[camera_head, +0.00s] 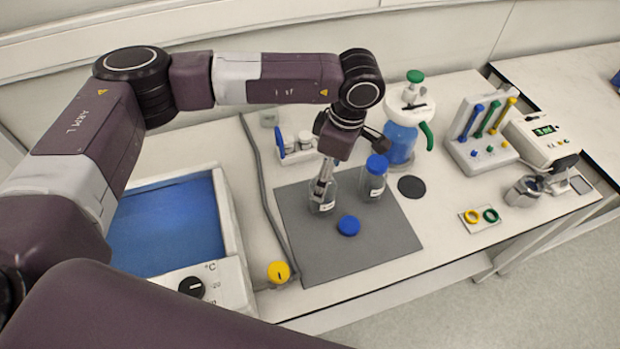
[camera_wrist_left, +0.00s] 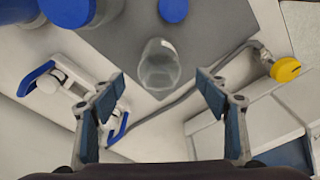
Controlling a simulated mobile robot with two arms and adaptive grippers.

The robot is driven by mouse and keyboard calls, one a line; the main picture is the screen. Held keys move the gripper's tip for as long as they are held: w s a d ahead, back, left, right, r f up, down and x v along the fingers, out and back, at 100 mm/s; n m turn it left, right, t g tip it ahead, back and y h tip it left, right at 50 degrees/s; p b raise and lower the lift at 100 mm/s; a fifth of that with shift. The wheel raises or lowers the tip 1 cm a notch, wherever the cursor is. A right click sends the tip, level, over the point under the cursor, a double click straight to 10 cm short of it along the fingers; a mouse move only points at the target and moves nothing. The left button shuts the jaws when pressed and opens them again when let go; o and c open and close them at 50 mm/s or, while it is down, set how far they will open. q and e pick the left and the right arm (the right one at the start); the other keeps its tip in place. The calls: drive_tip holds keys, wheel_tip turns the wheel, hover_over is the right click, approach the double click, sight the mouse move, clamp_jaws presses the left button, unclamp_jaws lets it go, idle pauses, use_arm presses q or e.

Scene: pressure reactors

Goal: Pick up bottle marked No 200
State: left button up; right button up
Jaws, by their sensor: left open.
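An open clear glass bottle (camera_head: 322,203) with a white label stands on the grey mat (camera_head: 395,236). A second clear bottle (camera_head: 373,184) with a blue cap stands to its right. The label numbers are too small to read. A loose blue cap (camera_head: 348,225) lies on the mat. My left gripper (camera_head: 322,186) is at the open bottle and covers part of it. In the left wrist view my left gripper (camera_wrist_left: 160,90) is open and empty, with the open bottle (camera_wrist_left: 159,68) ahead between its fingertips. The capped bottle (camera_wrist_left: 68,10) shows at the upper left.
A blue-filled bath (camera_head: 170,225) stands left of the mat, with a yellow knob (camera_head: 279,271) by its hose. A large blue-filled vessel (camera_head: 402,135) stands behind right.

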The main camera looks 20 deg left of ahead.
use_arm(q)
drive_tip(key=shift+a+f+p, duration=0.15)
drive_tip(key=shift+f+p, duration=0.1)
drive_tip(key=shift+f, duration=0.3)
drive_tip(key=shift+a+f+p, duration=0.15)
drive_tip(key=shift+f+p, duration=0.05)
drive_tip(key=shift+f, duration=0.35)
drive_tip(key=f+p, duration=0.1)
drive_tip(key=a+f+p, duration=0.1)
drive_tip(key=f, duration=0.1)
drive_tip(key=shift+f, duration=0.2)
drive_tip(key=shift+w+a+f, duration=0.1)
drive_tip(key=shift+f, duration=0.85)
drive_tip(key=c, duration=1.4)
use_arm(e)
drive_tip(key=s+d+r, duration=0.2)
drive_tip(key=r, duration=0.1)
use_arm(q)
drive_tip(key=shift+w+r, duration=0.1)
drive_tip(key=shift+r, duration=0.1)
